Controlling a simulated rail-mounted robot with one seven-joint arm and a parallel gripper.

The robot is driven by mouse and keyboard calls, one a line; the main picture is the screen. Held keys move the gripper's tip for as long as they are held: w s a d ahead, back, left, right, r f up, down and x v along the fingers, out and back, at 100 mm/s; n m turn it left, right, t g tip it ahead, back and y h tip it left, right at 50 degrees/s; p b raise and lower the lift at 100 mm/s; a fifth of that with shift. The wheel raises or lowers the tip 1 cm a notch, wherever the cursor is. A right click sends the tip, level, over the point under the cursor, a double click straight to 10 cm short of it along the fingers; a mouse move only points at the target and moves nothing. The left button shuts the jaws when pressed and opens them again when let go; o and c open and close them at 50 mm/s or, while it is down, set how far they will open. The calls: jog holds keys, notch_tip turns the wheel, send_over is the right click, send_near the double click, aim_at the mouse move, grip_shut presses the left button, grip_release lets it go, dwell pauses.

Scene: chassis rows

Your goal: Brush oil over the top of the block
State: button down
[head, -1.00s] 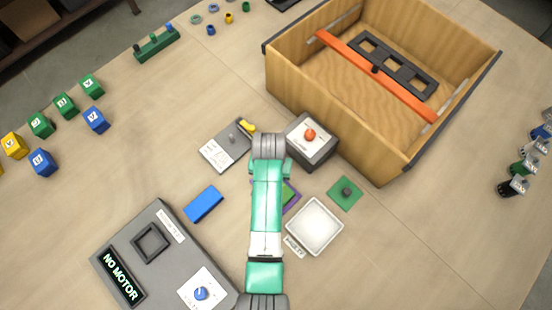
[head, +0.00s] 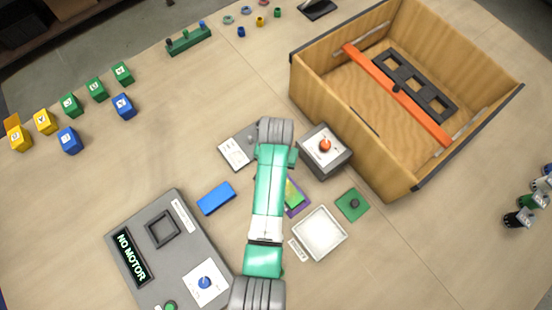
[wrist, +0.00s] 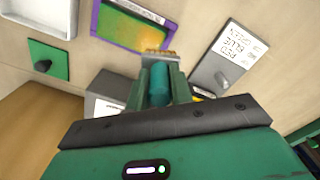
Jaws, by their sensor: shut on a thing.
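My gripper (wrist: 159,72) is shut on a teal-handled brush (wrist: 157,84) in the wrist view. Its brown bristles (wrist: 156,52) point away from the palm, at the near edge of a purple-rimmed pad with a green to orange-yellow top (wrist: 138,27). I cannot tell whether they touch it. In the head view my arm partly covers this pad (head: 294,196) and hides the brush and fingers. A plain blue block (head: 216,198) lies flat on the table, left of my arm and apart from it; it may be the task's block.
A grey box with a red knob (head: 326,150) stands right of my wrist, before the open wooden crate (head: 350,130). A labelled grey plate (head: 234,153), white tray (head: 320,234), green plate (head: 353,205) and NO MOTOR panel (head: 180,225) lie around. Lettered cubes (head: 97,89) stand far left.

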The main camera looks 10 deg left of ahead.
jog(key=shift+r+p, duration=1.05)
jog(key=shift+r, duration=0.25)
